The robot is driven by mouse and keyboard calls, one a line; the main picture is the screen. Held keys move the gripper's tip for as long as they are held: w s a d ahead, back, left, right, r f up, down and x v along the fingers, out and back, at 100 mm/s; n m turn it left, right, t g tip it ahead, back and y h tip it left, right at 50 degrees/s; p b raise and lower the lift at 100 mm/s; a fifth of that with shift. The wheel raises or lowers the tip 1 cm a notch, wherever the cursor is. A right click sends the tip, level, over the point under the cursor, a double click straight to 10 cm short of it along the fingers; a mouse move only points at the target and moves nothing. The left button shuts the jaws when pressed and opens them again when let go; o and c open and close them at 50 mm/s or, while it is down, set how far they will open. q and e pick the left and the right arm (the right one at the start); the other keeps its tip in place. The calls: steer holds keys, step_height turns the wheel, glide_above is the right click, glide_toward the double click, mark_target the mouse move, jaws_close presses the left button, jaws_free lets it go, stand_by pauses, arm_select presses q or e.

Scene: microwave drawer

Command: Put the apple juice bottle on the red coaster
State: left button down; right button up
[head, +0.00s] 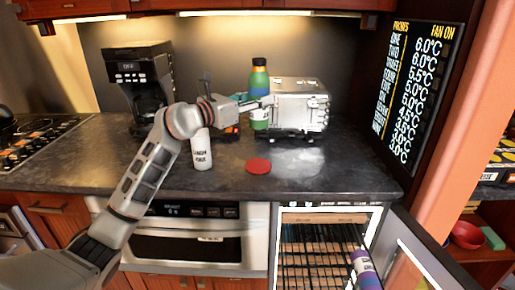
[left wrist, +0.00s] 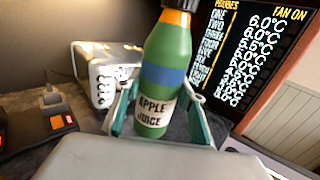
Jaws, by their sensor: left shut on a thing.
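The apple juice bottle (head: 259,80) is green with a blue band and an orange ring near its neck. Its white label reads "APPLE JUICE" in the left wrist view (left wrist: 163,78). My left gripper (head: 260,104) is shut on the bottle, with its fingers on both sides of the lower part in the left wrist view (left wrist: 158,118). The bottle is upright beside the toaster; I cannot tell whether its base touches the counter. The red coaster (head: 258,166) lies flat and empty on the counter, nearer the front edge than the bottle. My right gripper is not in view.
A metal toaster (head: 303,108) stands right of the bottle. A white labelled bottle (head: 202,152) stands left of the coaster. A coffee maker (head: 139,78) is at the back left. An open fridge (head: 325,243) is below the counter. The counter right of the coaster is clear.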

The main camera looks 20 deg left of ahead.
mark_target(257, 126)
arm_select(q)
step_height(257, 126, down, 8)
steer(key=shift+r+b, duration=0.25)
steer(key=shift+b, duration=0.3)
steer(key=shift+f, duration=0.65)
step_height(257, 126, down, 5)
steer(key=shift+f+b, duration=0.1)
steer(key=shift+b, duration=0.7)
steer(key=shift+f, duration=0.15)
steer(key=c, duration=1.3)
jaws_free()
steer(key=shift+o, duration=0.2)
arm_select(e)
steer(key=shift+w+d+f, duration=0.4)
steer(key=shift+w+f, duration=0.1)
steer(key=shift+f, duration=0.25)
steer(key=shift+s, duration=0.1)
